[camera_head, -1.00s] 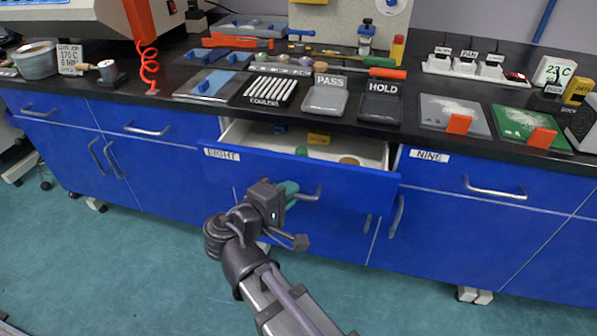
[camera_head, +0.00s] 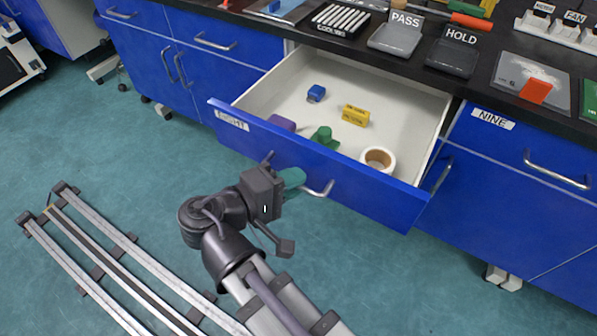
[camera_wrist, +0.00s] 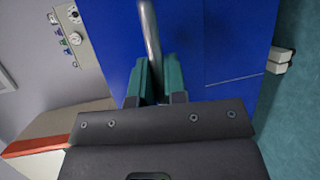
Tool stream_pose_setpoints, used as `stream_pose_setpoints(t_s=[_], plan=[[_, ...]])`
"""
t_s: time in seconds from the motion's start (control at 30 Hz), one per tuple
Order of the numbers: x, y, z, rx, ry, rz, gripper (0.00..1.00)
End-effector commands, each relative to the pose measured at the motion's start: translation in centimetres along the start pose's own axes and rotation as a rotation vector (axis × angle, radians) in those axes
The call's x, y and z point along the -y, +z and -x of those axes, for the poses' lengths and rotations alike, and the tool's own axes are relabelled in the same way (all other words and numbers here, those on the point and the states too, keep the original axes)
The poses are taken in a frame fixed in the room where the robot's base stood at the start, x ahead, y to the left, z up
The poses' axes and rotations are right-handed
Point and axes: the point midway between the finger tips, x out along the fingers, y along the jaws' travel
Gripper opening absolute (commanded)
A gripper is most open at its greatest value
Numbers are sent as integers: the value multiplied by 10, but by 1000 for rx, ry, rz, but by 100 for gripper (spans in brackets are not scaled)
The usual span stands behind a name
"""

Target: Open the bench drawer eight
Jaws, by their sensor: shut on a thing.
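Drawer eight (camera_head: 330,170) stands pulled well out of the blue bench, its white inside open to view. Its front carries the label EIGHT (camera_head: 231,121) and a metal bar handle (camera_head: 318,190). My gripper (camera_head: 291,180) is at the handle in the head view. In the wrist view my gripper (camera_wrist: 160,80) has its green fingers on either side of the handle bar (camera_wrist: 150,35), shut on it. In the head view my gripper body hides part of the handle.
Drawer nine (camera_head: 520,150) is shut at right. PASS (camera_head: 397,38) and HOLD (camera_head: 452,57) trays stand on the benchtop.

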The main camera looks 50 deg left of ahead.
Motion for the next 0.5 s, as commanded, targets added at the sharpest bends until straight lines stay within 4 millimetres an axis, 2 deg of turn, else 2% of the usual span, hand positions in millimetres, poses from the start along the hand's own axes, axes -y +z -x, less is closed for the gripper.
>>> stream_pose_setpoints(t_s=[0.27, 0.3, 0.5], plan=[[0, 0, 0, 1, 0, 0, 0], [0, 0, 0, 1, 0, 0, 15], [0, 0, 0, 0, 0, 0, 35]])
